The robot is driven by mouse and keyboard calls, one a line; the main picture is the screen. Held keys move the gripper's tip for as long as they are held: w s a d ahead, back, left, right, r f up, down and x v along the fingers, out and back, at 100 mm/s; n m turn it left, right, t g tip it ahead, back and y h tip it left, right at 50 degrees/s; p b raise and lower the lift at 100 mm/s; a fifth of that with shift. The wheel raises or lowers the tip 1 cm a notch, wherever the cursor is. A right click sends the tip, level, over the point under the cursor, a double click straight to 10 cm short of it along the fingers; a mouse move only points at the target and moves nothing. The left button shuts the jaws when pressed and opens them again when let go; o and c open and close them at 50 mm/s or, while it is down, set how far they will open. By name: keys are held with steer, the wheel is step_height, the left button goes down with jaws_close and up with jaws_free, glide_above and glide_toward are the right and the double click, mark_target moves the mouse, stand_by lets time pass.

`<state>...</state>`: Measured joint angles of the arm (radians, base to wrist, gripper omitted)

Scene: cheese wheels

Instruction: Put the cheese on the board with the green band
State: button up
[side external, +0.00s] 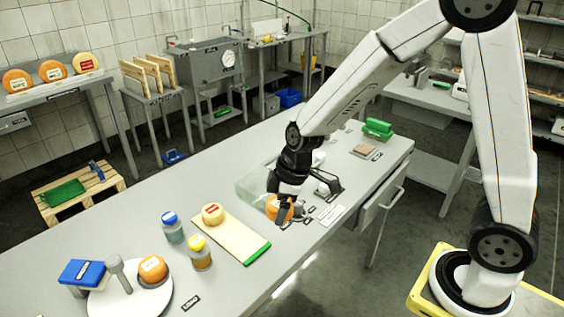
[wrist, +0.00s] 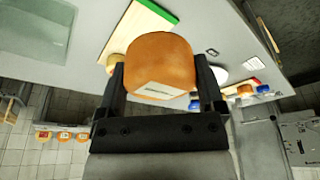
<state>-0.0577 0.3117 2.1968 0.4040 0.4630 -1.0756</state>
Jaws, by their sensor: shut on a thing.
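My gripper (side external: 281,211) is shut on an orange cheese wheel (side external: 273,206), holding it over the table to the right of the board. In the wrist view the held cheese (wrist: 160,60) sits between both fingers, with a pale label on its side. The wooden board (side external: 232,234) with a green band (side external: 257,253) at its near end lies on the table. Another cheese with a red label (side external: 213,214) stands on the board's far end. The board (wrist: 125,35) shows in the wrist view behind the held cheese. Its green-band end looks bare.
Jars with blue (side external: 173,228) and yellow (side external: 199,254) lids stand left of the board. A white round plate (side external: 130,300) carries another orange cheese (side external: 153,269). A clear box (side external: 252,184) stands behind my gripper. Printed cards (side external: 331,214) lie to its right.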

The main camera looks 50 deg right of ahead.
steer(key=shift+s+a, duration=0.6)
steer(key=shift+a, duration=0.3)
steer(key=shift+w, duration=0.1)
steer(key=w+a+f, duration=0.1)
steer(key=w+f, duration=0.3)
steer(key=w, duration=0.5)
glide_toward(232, 236)
steer(key=shift+a+f, duration=0.6)
steer(key=shift+f, duration=0.3)
steer(key=shift+w+f, duration=0.4)
steer(key=shift+w+a+f, duration=0.1)
steer(key=shift+w+f, duration=0.2)
steer(key=shift+f, duration=1.55)
steer(key=shift+f, duration=0.15)
